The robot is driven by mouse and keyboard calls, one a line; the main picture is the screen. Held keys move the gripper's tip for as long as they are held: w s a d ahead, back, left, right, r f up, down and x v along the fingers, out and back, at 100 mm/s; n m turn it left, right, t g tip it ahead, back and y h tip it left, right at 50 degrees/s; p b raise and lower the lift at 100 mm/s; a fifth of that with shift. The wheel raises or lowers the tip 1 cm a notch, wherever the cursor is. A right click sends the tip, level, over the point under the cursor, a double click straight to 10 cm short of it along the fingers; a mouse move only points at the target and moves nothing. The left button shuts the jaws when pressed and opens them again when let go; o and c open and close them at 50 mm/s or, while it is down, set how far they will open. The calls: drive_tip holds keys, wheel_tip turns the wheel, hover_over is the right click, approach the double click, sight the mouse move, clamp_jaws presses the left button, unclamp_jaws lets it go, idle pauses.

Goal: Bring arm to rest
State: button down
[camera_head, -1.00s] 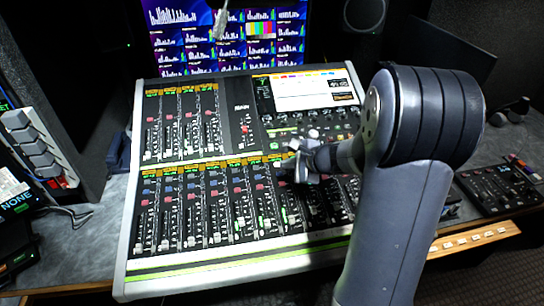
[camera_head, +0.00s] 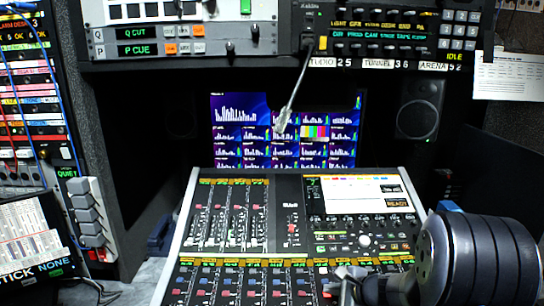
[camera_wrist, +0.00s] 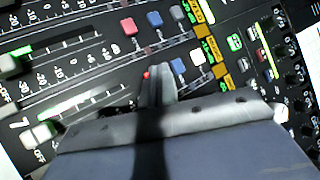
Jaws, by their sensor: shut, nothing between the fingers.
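My gripper (camera_head: 345,284) shows at the bottom of the head view, over the lower part of the mixing console (camera_head: 268,262). My grey arm runs from it to the lower right corner. In the wrist view, the gripper's slim fingers (camera_wrist: 158,84) are shut together with nothing between them. They point at the console's red, blue and white buttons and faders. Whether the fingertips touch the panel, I cannot tell.
A lit monitor (camera_head: 283,130) stands behind the console, with a gooseneck microphone (camera_head: 284,118) hanging before it. Rack panels (camera_head: 400,30) run along the top. A patch bay (camera_head: 22,110) and grey switch block (camera_head: 88,212) stand left; a speaker (camera_head: 419,108) is right.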

wheel_tip(320, 180, up, 8)
drive_tip(key=s+p, duration=0.1)
drive_tip(key=p, duration=0.5)
drive_tip(key=f+b, duration=0.4)
drive_tip(key=f, duration=0.1)
drive_tip(key=w+f+b, duration=0.1)
drive_tip(key=f+b, duration=0.1)
drive_tip(key=f, duration=0.1)
drive_tip(key=shift+f, duration=0.15)
drive_tip(key=shift+r+p, duration=0.55)
drive_tip(key=shift+r, duration=0.05)
drive_tip(key=r+p, duration=0.3)
drive_tip(key=shift+s, duration=0.25)
wheel_tip(320, 180, up, 7)
drive_tip(key=s+n+p, duration=0.1)
drive_tip(key=s+p, duration=0.1)
drive_tip(key=p, duration=0.3)
drive_tip(key=shift+s+g, duration=0.3)
drive_tip(key=shift+a, duration=0.15)
